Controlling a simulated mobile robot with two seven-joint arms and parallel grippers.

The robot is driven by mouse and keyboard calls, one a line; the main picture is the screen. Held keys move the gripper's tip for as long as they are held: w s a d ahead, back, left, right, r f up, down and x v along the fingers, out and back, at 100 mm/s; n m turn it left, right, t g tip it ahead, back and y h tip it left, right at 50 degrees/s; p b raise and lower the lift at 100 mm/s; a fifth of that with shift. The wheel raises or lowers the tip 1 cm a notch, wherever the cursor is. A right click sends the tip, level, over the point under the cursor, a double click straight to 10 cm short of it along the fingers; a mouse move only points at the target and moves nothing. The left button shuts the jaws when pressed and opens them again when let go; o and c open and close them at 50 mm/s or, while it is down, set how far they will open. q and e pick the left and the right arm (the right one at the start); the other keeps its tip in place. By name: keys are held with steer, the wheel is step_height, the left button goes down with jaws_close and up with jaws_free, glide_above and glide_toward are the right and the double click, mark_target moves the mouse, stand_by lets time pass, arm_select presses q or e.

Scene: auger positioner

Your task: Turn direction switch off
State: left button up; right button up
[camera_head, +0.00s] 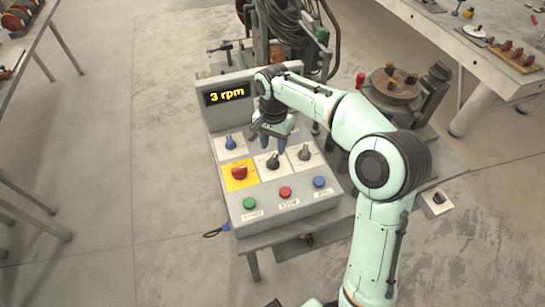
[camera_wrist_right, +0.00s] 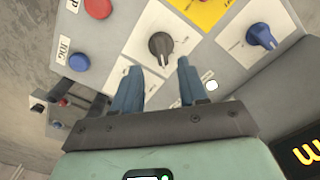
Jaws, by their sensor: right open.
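The grey control panel (camera_head: 260,217) carries two black rotary switches on white plates, the middle one (camera_head: 272,161) and the right one (camera_head: 304,152). Their labels are too small to tell which is the direction switch. My right gripper (camera_head: 275,143) is above the panel, just behind the middle black switch. In the wrist view its two blue fingers are apart with nothing between them, and the middle black switch (camera_wrist_right: 160,45) shows just beyond the fingertips. The right switch's plate is partly hidden by a finger there. My left gripper is out of view.
A red knob on a yellow plate (camera_head: 239,172) and a blue knob (camera_head: 230,142) are to the left. Green (camera_head: 249,203), red (camera_head: 285,192) and blue (camera_head: 319,181) buttons line the front. The display (camera_head: 227,94) reads 3 rpm. A round fixture (camera_head: 392,85) stands at right.

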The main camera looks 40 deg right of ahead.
mark_target(273, 158)
step_height(273, 158, down, 6)
steer(key=shift+w+f+b, duration=0.1)
steer(key=shift+f+b, duration=0.15)
steer(key=shift+b, duration=0.05)
jaws_close()
